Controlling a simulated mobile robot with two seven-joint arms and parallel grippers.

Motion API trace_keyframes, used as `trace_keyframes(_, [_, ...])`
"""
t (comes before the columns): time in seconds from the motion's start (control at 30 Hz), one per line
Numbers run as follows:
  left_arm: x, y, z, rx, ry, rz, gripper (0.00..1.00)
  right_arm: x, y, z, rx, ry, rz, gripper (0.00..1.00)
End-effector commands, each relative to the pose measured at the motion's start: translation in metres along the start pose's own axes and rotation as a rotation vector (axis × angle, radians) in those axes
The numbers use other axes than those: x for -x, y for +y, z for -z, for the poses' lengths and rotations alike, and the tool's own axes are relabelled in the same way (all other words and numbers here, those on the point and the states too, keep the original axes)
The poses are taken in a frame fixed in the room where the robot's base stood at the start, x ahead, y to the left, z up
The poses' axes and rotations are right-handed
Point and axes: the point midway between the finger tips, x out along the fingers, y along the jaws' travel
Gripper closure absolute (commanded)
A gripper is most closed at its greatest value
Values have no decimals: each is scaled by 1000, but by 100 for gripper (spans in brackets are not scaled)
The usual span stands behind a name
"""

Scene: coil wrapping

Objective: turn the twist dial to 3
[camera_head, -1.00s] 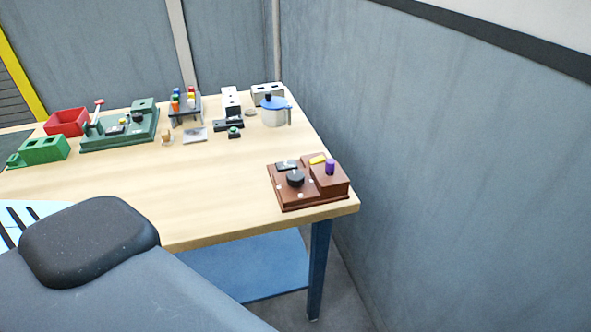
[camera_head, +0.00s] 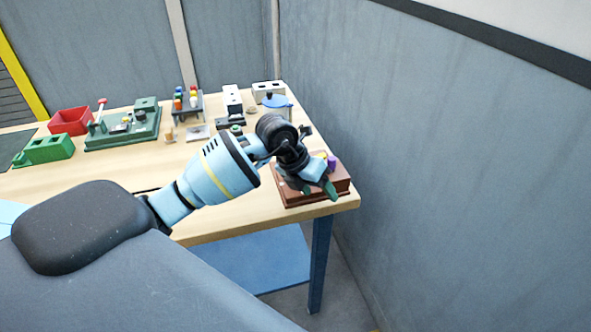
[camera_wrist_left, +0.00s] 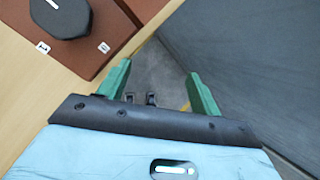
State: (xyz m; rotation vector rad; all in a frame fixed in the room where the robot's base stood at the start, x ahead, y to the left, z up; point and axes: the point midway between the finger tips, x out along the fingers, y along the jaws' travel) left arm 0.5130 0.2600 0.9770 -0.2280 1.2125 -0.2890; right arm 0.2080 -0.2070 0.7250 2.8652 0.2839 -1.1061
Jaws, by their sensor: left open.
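The brown box (camera_head: 342,187) sits at the right front corner of the table. Its black twist dial (camera_wrist_left: 62,18) shows at the upper left of the left wrist view, with a white pointer line on top and small white number labels beside it. In the head view my arm hides the dial. My left gripper (camera_wrist_left: 160,86) is open, its green fingers apart and nothing between them. In the head view this gripper (camera_head: 318,190) is over the front of the box. In the wrist view the fingers lie to the right of the dial, not around it. My right gripper is not in view.
The box also bears a purple knob (camera_head: 332,163) and a yellow part (camera_head: 322,155). A blue-lidded pot (camera_head: 277,107), a green board (camera_head: 122,131) and a red bin (camera_head: 70,121) stand further back. A grey wall (camera_head: 460,180) rises close to the table's right edge.

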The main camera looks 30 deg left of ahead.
Motion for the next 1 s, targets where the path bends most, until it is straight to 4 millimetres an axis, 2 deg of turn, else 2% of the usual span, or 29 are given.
trace_keyframes(0.03, [20, 19, -16, 0, -21, -105, 36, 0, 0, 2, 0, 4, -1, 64])
trace_keyframes(0.1, [40, 40, -28, 15, -36, -221, 36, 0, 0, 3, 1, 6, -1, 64])
trace_keyframes(0.2, [61, 59, -38, 34, -52, -326, 36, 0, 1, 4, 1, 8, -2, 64])
trace_keyframes(0.37, [71, 68, -42, 48, -59, -379, 36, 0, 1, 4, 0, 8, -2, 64])
trace_keyframes(0.57, [64, 70, -42, 48, -57, -375, 36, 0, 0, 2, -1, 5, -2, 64])
trace_keyframes(1.0, [8, 91, -44, 47, -56, -373, 36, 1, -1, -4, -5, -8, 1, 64])
